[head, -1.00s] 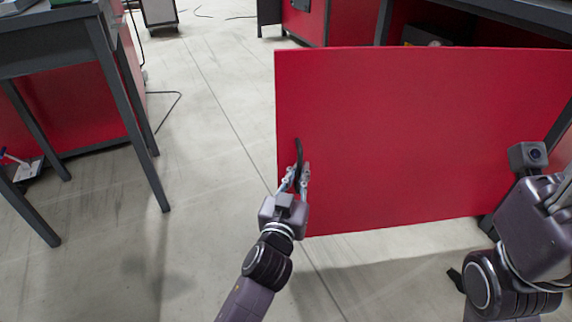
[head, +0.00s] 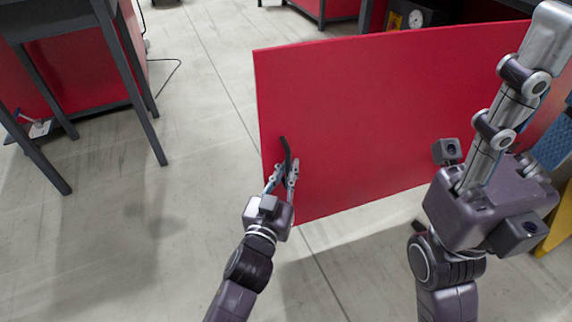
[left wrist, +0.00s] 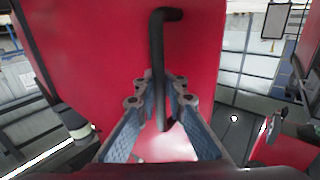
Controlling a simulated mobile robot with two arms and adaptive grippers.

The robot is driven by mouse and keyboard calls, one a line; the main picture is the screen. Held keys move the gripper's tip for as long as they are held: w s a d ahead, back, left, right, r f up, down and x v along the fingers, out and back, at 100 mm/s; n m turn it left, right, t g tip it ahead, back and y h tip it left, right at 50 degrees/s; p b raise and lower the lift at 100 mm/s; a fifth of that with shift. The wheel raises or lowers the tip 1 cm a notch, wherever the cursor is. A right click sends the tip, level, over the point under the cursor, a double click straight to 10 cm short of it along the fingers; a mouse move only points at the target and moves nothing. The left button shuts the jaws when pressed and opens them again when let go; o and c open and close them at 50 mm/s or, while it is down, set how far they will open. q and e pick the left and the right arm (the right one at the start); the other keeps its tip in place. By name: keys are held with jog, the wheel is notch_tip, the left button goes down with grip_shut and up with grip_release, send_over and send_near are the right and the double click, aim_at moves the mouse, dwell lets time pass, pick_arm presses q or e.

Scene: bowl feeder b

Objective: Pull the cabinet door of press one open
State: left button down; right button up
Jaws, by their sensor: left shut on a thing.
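The red cabinet door (head: 380,110) stands swung out from the cabinet, with its free edge at the left in the head view. A black bar handle (head: 286,155) is fixed near that edge. My left gripper (head: 281,176) is shut on the handle. In the left wrist view the handle (left wrist: 158,60) runs down between the two fingers (left wrist: 160,105), with the red door (left wrist: 100,40) behind it. My right arm crosses in front of the right part of the door in the head view. Its fingers point up near the top right, and their opening cannot be made out.
A dark-framed table (head: 85,80) with red panels stands at the left. Inside the opening behind the door a dial (head: 416,19) shows. Something yellow (head: 560,220) stands at the far right. The grey floor between table and door is clear.

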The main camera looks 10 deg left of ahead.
pick_arm(q)
jog(key=shift+a, duration=0.3)
jog(key=c, duration=2)
grip_release()
jog(key=shift+a, duration=0.1)
jog(key=shift+c, duration=0.2)
jog(key=shift+s, duration=0.1)
jog(key=shift+s, duration=0.2)
jog(key=s+a, duration=0.1)
jog(key=s, duration=1)
jog(key=shift+s+a, duration=0.2)
jog(key=shift+a, duration=0.1)
jog(key=shift+c, duration=0.2)
